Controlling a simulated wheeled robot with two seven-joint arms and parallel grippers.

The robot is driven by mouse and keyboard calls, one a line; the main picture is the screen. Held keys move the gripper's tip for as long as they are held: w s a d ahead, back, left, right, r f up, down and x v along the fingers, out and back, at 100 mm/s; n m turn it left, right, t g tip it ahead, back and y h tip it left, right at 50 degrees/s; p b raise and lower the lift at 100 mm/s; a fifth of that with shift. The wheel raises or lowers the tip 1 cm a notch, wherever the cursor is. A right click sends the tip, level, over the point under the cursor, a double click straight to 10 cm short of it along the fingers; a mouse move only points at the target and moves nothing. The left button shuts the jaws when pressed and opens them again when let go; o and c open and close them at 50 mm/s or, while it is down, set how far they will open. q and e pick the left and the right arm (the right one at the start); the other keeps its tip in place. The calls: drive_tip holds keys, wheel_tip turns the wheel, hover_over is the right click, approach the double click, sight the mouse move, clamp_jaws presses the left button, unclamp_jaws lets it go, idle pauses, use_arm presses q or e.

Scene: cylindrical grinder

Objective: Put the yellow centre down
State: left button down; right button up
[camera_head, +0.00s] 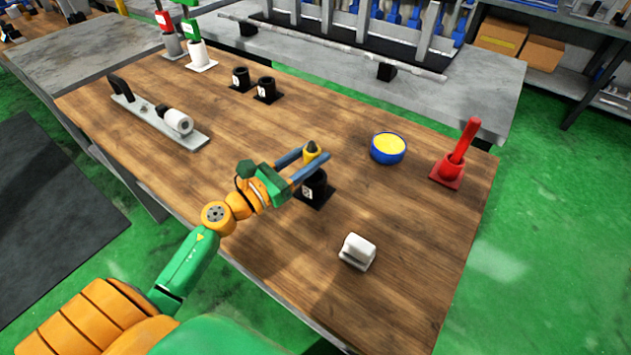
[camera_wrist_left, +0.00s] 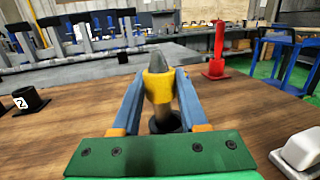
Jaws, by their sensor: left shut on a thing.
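The yellow centre (camera_head: 311,152) has a yellow band and a dark grey pointed tip, and stands upright. It also shows in the left wrist view (camera_wrist_left: 158,86). My left gripper (camera_head: 317,154) is shut on it, one blue finger on each side. Directly below is a black holder (camera_head: 316,190) with a square base and a white label; the centre's lower end is at or in its opening. In the left wrist view the dark ring of the holder shows behind the lower part of the centre. I cannot tell how deep the centre sits. My right gripper is not in view.
A white block (camera_head: 357,251) lies near the front. Two black holders (camera_head: 266,89) and a grey fixture (camera_head: 160,118) stand farther left.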

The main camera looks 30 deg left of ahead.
sight(313, 182)
use_arm(q)
drive_tip(key=f, duration=0.2)
drive_tip(key=f+b, duration=0.1)
drive_tip(key=shift+d+f, duration=0.2)
drive_tip(key=shift+d, duration=0.05)
drive_tip(key=shift+d+f, duration=0.1)
drive_tip(key=shift+d, duration=0.05)
drive_tip(key=c, duration=0.8)
unclamp_jaws()
drive_tip(key=shift+f, duration=0.15)
drive_tip(key=shift+c, duration=0.2)
drive_tip(key=o, duration=0.4)
drive_tip(key=shift+c, duration=0.2)
drive_tip(key=shift+o, duration=0.2)
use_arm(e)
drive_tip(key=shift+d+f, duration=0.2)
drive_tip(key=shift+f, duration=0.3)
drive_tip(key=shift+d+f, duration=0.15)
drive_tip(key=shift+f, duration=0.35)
